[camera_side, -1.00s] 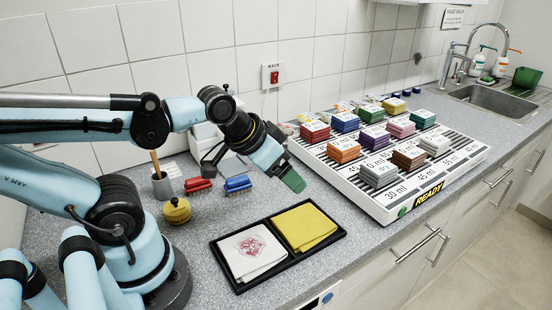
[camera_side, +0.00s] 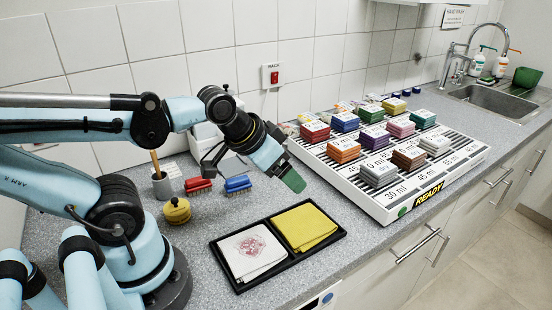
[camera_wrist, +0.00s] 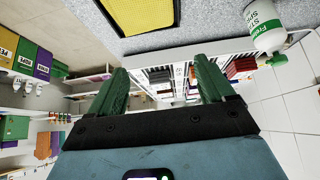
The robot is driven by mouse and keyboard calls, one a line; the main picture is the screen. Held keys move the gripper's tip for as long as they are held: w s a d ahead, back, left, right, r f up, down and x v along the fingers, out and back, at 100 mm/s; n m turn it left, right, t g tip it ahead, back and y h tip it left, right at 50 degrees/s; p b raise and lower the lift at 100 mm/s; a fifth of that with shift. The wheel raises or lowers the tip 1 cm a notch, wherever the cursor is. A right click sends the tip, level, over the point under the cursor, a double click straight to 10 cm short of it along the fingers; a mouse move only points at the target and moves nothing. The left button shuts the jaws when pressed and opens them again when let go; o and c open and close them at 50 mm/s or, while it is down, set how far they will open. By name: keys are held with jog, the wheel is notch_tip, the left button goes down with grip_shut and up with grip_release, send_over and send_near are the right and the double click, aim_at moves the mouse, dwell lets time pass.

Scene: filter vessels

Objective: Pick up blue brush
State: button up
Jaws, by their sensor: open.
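The blue brush (camera_side: 237,184) lies on the grey speckled counter in the side view, to the right of a red brush (camera_side: 198,185). My gripper (camera_side: 294,181), with green fingers, hangs above the counter to the right of the blue brush, between it and the white rack. In the wrist view my gripper (camera_wrist: 162,88) shows its two green fingers spread apart, with nothing between them. The blue brush cannot be made out in the wrist view.
A yellow round brush (camera_side: 177,211) and a grey cup (camera_side: 163,186) stand near the brushes. A black tray (camera_side: 238,287) with two cloths lies in front. A white rack (camera_side: 373,206) with several coloured blocks stands to the right. A white bottle (camera_wrist: 265,25) shows in the wrist view.

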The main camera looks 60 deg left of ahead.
jog(key=c, duration=0.3)
jog(key=m+g, duration=0.1)
jog(key=g, duration=0.6)
send_over(237, 179)
jog(key=f, duration=0.7)
jog(key=shift+w+f, duration=0.25)
jog(key=shift+w, duration=0.05)
jog(key=shift+s+f, duration=0.15)
jog(key=shift+f, duration=1.25)
jog(key=shift+s+f, duration=0.15)
jog(key=shift+f, duration=1.2)
